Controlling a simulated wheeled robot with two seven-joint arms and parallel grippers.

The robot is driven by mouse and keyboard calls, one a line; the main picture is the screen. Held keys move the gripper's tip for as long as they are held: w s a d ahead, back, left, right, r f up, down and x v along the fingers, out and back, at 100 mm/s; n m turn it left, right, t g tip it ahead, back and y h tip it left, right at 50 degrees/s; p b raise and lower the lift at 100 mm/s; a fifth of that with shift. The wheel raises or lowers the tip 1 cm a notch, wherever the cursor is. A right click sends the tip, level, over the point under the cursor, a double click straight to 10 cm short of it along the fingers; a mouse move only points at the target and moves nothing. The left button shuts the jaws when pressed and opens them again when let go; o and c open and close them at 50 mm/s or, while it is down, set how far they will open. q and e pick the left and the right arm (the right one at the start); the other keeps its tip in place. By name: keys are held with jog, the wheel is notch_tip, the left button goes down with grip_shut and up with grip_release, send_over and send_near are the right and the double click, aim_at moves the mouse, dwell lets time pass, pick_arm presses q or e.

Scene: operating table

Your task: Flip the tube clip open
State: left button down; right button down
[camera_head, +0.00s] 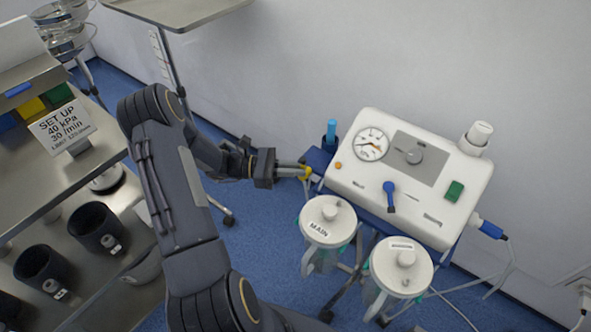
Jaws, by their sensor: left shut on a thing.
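My left arm comes in from the lower left, and its gripper (301,170) is at the left side of the white suction unit (350,190). No tube can be made out clearly at the clip. My right gripper is not in view.
The unit has a gauge (371,144), a blue lever (390,195) and a green switch (454,191). Below it hang the MAIN canister (328,220) and a second canister (401,265). A steel cart (100,170) with a set-up card (62,125) stands at left. Blue floor (258,235) lies between.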

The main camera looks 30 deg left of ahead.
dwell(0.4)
pick_arm(q)
jog(key=c, duration=1.5)
grip_release()
jog(key=v, duration=0.8)
